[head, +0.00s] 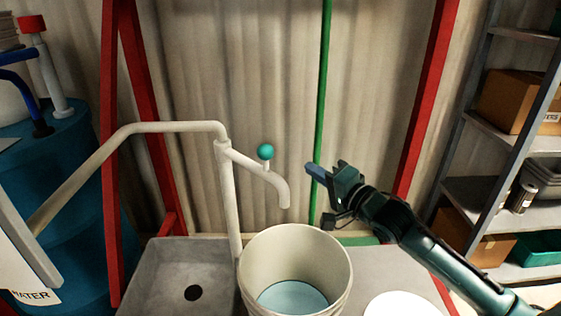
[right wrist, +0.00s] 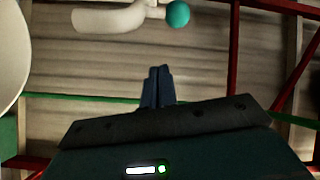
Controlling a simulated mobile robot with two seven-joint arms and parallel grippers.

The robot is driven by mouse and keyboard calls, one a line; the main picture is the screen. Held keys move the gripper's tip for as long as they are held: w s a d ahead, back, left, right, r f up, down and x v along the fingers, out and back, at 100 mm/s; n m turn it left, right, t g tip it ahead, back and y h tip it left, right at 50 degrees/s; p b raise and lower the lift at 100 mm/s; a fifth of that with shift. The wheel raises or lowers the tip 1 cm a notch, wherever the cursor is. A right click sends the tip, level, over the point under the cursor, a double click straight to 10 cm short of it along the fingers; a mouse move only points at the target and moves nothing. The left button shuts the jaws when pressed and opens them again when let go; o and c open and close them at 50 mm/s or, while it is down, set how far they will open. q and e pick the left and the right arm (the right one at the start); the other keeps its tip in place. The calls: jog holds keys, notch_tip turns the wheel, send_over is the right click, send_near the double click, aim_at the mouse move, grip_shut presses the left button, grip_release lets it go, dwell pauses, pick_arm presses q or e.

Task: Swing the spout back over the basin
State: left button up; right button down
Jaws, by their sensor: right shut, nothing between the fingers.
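The white spout (head: 262,171) reaches from its standpipe (head: 228,205) to the right and ends in a downturned mouth above the bucket (head: 295,246). A teal ball knob (head: 265,151) stands on top of it. The grey basin (head: 165,280) with a dark drain hole lies to the left of the bucket. My right gripper (head: 322,170) is shut and empty, to the right of the spout and apart from it. In the right wrist view its fingers (right wrist: 157,88) are together, with the spout (right wrist: 110,19) and knob (right wrist: 178,14) at the top. My left gripper is out of view.
The bucket holds bluish liquid. A white round disc (head: 402,305) lies at the front right. A blue barrel (head: 65,185) stands at the left. A shelf (head: 500,190) with boxes is at the right. Red posts (head: 425,100) and a green pole (head: 322,80) stand behind.

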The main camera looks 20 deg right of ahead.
jog(key=shift+w+d+r+m+t, duration=0.25)
jog(key=shift+r+m, duration=0.1)
jog(key=shift+r, duration=0.4)
jog(key=shift+w+d+r+m+t, duration=0.15)
jog(key=shift+w+d+r+m, duration=0.15)
jog(key=shift+r, duration=0.45)
jog(key=w+a, duration=0.6)
jog(key=shift+w+a, duration=0.3)
jog(key=shift+a, duration=0.05)
jog(key=shift+a+f, duration=0.1)
